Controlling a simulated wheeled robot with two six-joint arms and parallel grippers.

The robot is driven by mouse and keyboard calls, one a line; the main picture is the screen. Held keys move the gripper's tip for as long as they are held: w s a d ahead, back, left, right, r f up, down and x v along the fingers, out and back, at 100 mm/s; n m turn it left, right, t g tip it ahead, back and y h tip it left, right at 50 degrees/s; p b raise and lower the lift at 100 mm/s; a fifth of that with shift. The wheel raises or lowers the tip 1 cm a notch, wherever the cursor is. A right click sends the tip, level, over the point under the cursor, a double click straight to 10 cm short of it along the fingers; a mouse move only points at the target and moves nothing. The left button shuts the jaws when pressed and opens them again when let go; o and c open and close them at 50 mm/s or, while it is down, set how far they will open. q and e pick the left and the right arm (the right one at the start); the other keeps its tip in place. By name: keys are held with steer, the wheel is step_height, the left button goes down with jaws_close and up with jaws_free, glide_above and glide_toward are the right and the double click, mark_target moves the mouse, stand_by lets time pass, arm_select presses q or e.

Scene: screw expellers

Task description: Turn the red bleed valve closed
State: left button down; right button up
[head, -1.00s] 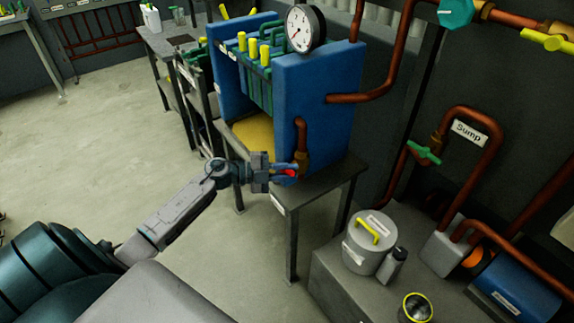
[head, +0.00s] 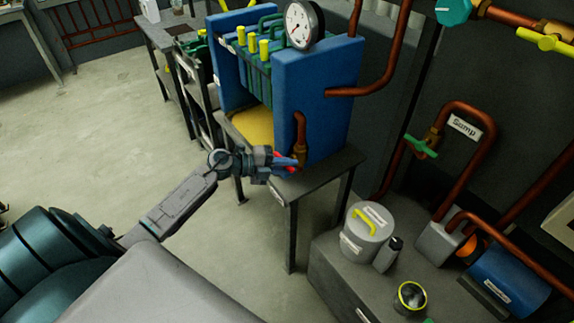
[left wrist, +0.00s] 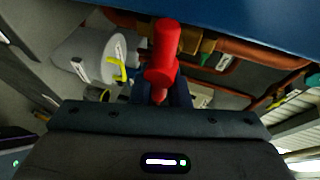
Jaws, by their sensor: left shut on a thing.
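The red bleed valve handle (head: 291,169) is at the lower front of the blue press (head: 318,100), beside a brass fitting (head: 301,156) on a copper pipe. My left gripper (head: 287,162) reaches in from the left and is shut on the handle, its fingers covering much of it. In the left wrist view the red handle (left wrist: 163,55) extends up from between the dark fingers, in front of the brass fitting (left wrist: 205,44). My right gripper is not in view.
The press stands on a grey table (head: 325,168) with a pressure gauge (head: 303,24) on top. A lidded grey pot (head: 366,240), a small bottle (head: 388,255) and a yellow-rimmed cup (head: 411,297) stand on a bench at lower right. Open floor (head: 110,130) lies left.

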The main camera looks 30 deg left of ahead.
arm_select(q)
steer(key=shift+f, duration=0.1)
steer(key=c, duration=1.4)
jaws_free()
steer(key=shift+s, duration=0.1)
